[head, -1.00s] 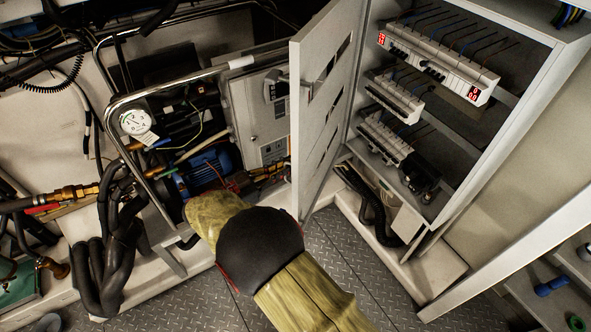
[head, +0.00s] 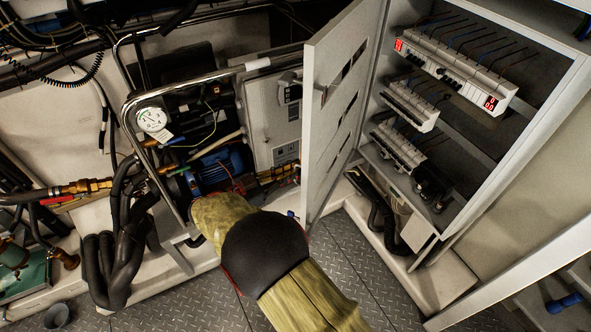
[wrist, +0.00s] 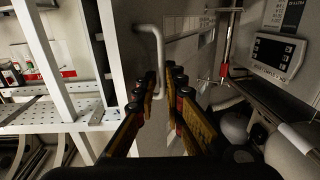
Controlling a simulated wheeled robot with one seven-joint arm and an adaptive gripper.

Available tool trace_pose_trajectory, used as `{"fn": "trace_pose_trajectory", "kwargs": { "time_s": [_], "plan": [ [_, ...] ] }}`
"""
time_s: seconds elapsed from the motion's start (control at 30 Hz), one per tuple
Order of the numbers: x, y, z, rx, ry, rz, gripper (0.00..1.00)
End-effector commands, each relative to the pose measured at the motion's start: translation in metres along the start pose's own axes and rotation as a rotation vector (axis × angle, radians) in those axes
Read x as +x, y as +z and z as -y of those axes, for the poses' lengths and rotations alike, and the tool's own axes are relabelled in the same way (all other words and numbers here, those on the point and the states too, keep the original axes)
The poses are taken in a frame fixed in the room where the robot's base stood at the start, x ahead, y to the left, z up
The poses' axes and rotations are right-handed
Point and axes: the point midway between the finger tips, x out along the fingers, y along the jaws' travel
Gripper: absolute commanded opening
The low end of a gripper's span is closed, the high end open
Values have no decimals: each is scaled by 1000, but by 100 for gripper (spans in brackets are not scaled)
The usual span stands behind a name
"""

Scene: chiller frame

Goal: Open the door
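The door (head: 331,110) is a pale grey cabinet panel with several dark slots. In the head view it stands swung out from the open cabinet (head: 560,90), well ajar. In the wrist view the door (wrist: 180,50) fills the middle, with a pale bent-bar handle (wrist: 153,32). My gripper (wrist: 161,78) is at the handle's lower part, one finger on either side of the bar. The fingers converge and look shut on it, though their contact is partly hidden. In the head view my gripper is hidden by my arm.
A bent metal rail (head: 129,112), a pressure gauge (head: 151,120) and black hoses (head: 112,265) crowd the left. Breaker rows (head: 455,68) fill the cabinet. The chequer-plate floor (head: 345,265) is bare near the door. In the wrist view a display panel (wrist: 275,52) is at right.

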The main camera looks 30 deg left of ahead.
Motion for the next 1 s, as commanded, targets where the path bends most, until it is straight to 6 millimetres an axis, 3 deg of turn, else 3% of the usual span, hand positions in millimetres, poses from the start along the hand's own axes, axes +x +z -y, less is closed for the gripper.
{"fn": "trace_pose_trajectory", "kwargs": {
  "time_s": [0.5, 0.7, 1.0],
  "plan": [
    [-96, 1, 0, -1, -4, 0, 11],
    [-111, 2, 0, -2, -3, 1, 11],
    [-113, 2, 0, -2, -2, 1, 11]
  ]
}}
